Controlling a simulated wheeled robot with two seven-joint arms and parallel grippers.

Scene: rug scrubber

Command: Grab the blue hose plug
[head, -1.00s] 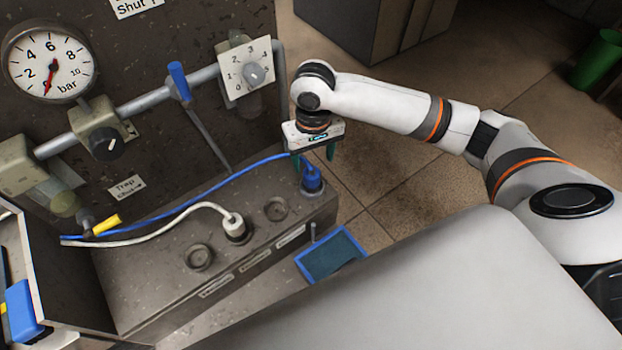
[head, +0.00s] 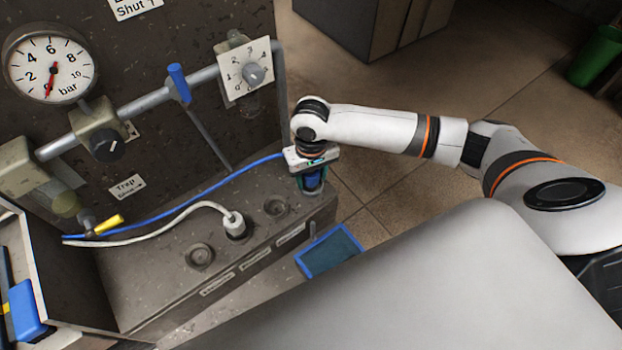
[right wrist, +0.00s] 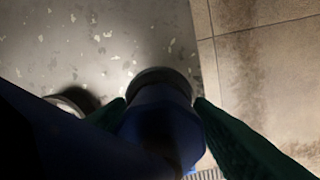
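The blue hose plug (head: 312,181) stands upright in the socket at the right end of the grey ledge. A blue hose runs left from it. My right gripper (head: 312,183) is over it from above, with its dark green fingers on either side of the plug. In the right wrist view the blue plug (right wrist: 160,115) fills the space between the fingers, which lie close along its sides. I cannot tell whether they press on it. The gripper body hides the plug's top in the head view. My left gripper is not in view.
A white plug (head: 235,226) with a white hose sits in a socket to the left, among empty sockets (head: 275,205). The panel with a pipe and a dial plate (head: 248,72) rises behind. A blue-rimmed tray (head: 330,252) lies below the ledge's right end.

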